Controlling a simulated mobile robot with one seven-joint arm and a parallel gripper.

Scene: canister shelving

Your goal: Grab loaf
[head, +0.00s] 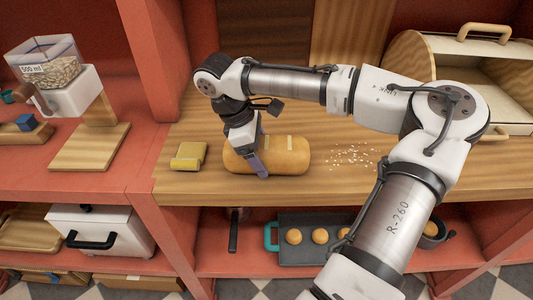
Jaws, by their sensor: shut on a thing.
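The loaf (285,157) is a long, golden-brown bread with pale marks on top. It lies on the wooden counter in the middle of the head view. My gripper (260,162) reaches down from above and is shut on the loaf near its left part. One finger shows against the loaf's front side. The far finger is hidden behind the loaf and the wrist. I cannot tell whether the loaf touches the counter or is slightly raised.
A wooden bread box (497,90) stands open at the right back. A tray with buns (283,252) sits on the shelf below. A red upright (148,60) stands at left.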

